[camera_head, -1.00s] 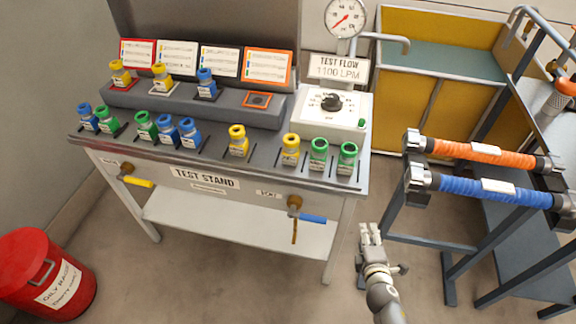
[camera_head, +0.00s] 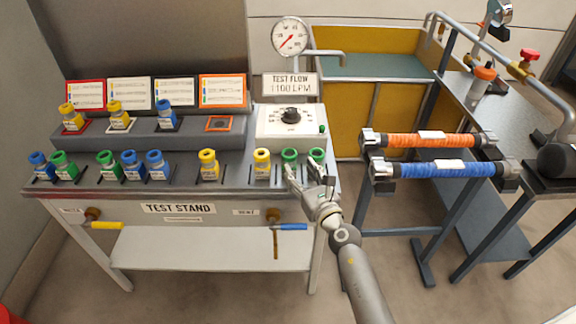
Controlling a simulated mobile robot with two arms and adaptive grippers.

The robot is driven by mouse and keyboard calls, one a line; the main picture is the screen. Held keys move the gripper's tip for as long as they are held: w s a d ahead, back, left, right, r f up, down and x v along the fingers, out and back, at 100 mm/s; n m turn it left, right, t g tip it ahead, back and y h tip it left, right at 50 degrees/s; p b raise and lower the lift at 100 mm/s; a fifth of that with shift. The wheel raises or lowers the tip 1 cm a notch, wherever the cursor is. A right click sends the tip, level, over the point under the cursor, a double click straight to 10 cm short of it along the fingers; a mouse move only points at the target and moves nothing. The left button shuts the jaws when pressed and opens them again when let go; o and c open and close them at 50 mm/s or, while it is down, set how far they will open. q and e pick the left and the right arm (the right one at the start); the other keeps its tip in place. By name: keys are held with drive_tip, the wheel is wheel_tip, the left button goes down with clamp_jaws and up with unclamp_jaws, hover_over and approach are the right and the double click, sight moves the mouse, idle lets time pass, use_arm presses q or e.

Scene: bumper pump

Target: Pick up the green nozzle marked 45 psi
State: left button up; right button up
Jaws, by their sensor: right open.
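Green nozzles stand on the test stand's front deck. Two are at the right end: one green nozzle (camera_head: 289,155) and another green nozzle (camera_head: 317,155) beside it. Two more are at the left: a green nozzle (camera_head: 109,162) and a green nozzle (camera_head: 65,164). Their pressure markings are too small to read. My right gripper (camera_head: 306,168) is open and empty at the stand's front right, in front of the right-hand green pair, hiding their lower parts. Whether it touches either one cannot be told. My left gripper is out of view.
Blue nozzles (camera_head: 155,162) and yellow nozzles (camera_head: 208,163) share the deck. Behind are a raised rack with an empty orange-framed seat (camera_head: 219,124) and a white flow control box (camera_head: 291,126). Orange (camera_head: 430,140) and blue (camera_head: 435,170) hoses lie on a stand to the right.

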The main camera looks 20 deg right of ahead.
sight(292, 159)
drive_tip(key=shift+w+f, duration=0.1)
drive_tip(key=shift+w, duration=1.05)
drive_tip(key=shift+w+a+b, duration=0.15)
drive_tip(key=shift+w, duration=0.75)
drive_tip(key=shift+w+a+b, duration=0.15)
drive_tip(key=shift+w+a, duration=0.05)
drive_tip(key=shift+w, duration=0.75)
drive_tip(key=shift+w+a+b, duration=0.15)
drive_tip(key=shift+w, duration=0.75)
drive_tip(key=shift+r, duration=0.2)
drive_tip(key=c, duration=0.9)
drive_tip(key=shift+c, duration=0.4)
drive_tip(key=shift+r, duration=0.1)
